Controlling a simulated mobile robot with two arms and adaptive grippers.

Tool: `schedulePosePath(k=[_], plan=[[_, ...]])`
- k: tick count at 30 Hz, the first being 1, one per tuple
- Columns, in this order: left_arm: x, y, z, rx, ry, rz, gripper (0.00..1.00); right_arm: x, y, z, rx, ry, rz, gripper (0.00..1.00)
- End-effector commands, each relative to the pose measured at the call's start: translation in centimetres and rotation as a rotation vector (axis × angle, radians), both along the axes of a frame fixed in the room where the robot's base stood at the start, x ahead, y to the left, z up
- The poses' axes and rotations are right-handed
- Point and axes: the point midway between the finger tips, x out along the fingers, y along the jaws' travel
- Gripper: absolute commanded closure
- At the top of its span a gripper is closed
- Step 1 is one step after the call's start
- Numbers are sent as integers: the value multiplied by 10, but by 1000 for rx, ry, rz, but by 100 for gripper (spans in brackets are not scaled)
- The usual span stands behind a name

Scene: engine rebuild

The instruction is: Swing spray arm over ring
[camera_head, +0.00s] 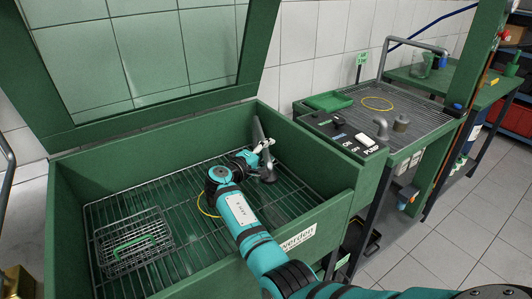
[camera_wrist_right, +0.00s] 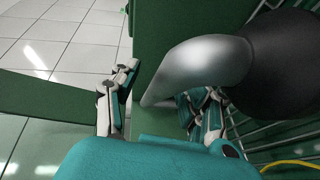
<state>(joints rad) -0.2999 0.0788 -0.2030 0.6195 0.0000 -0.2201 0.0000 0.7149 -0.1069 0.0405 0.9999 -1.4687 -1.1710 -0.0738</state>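The spray arm (camera_head: 260,135) is a grey metal tube at the right inner wall of the open green washer. It shows large in the right wrist view (camera_wrist_right: 200,70), with a black part at its right. My right gripper (camera_head: 264,160) is at the tube, its fingers spread. In the wrist view one finger is left of the tube with a gap; the other is partly hidden behind it. Contact cannot be told. A thin yellow ring (camera_head: 201,205) lies on the washer's wire rack, partly hidden by my right arm; its edge shows in the wrist view (camera_wrist_right: 290,163). My left gripper is not in view.
A wire basket (camera_head: 133,243) sits on the rack at left. The washer's lid (camera_head: 120,105) stands open behind.

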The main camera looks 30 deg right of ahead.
Motion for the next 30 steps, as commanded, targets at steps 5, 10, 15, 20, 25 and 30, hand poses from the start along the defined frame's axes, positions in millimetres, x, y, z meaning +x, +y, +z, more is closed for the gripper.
schedulePosePath(k=[5,10,15,20,25,30], plan=[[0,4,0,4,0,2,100,0,1,-1,1,2,2,54],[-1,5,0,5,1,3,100,-4,10,-1,2,2,3,54],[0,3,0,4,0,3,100,-16,35,3,2,2,3,54],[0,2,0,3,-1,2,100,-27,56,7,2,2,2,54],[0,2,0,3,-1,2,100,-32,67,9,1,3,1,54],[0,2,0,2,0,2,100,-33,67,9,0,2,0,54]])
